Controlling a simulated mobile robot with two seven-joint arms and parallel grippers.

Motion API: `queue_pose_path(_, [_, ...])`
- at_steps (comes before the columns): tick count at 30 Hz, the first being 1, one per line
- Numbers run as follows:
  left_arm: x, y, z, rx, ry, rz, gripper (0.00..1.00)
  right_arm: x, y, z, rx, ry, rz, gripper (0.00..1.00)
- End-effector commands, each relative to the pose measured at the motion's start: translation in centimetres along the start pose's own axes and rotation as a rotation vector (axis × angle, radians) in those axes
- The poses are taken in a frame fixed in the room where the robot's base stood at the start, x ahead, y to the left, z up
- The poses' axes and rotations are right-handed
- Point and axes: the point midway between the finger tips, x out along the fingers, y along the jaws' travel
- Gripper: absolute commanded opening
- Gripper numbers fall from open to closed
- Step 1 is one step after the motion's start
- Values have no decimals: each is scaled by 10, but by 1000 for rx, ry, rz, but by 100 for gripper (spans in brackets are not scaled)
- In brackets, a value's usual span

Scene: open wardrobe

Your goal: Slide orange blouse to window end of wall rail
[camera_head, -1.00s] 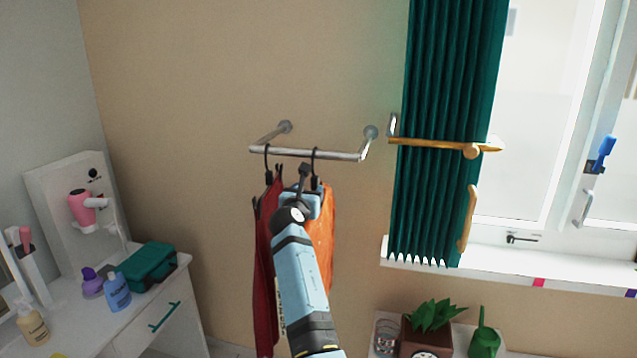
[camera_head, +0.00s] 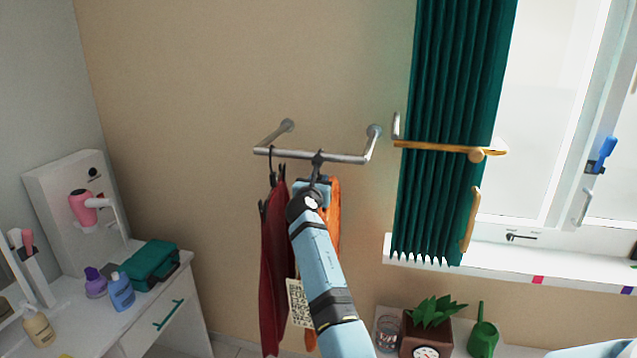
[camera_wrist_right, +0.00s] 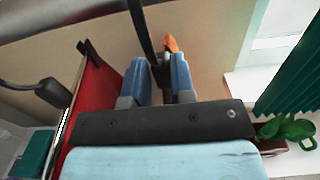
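The orange blouse (camera_head: 333,215) hangs on a black hanger from the grey wall rail (camera_head: 335,157), right of the rail's middle. My right gripper (camera_head: 317,184) is just below the rail in front of this hanger and hides much of the blouse. In the right wrist view the two blue fingers (camera_wrist_right: 160,78) are close together, with a dark hanger part between them that fills the gap. A bit of orange (camera_wrist_right: 170,44) shows beyond the fingers. The rail's window end (camera_head: 366,156) is bare. My left gripper is not in view.
A dark red garment (camera_head: 274,260) hangs left of the blouse, and beside my fingers in the wrist view (camera_wrist_right: 92,95). The green curtain (camera_head: 450,130) and a wooden bar (camera_head: 430,147) are right of the rail. A white dresser (camera_head: 150,320) stands at the left.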

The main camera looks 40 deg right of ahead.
Motion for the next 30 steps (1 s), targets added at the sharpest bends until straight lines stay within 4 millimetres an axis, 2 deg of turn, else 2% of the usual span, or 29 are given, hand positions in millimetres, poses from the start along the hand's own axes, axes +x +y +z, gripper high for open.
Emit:
queue_pose_path(1, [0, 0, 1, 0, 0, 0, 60, 4, -6, -4, -7, 3, -8, 5])
queue_pose_path(8, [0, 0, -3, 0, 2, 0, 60, 4, -8, -2, -7, 2, -8, 4])
queue_pose_path(18, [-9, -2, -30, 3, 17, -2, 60, 4, -35, -2, -10, 5, -11, 4])
queue_pose_path(30, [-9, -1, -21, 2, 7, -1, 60, 3, -67, -8, -12, 8, -12, 6])
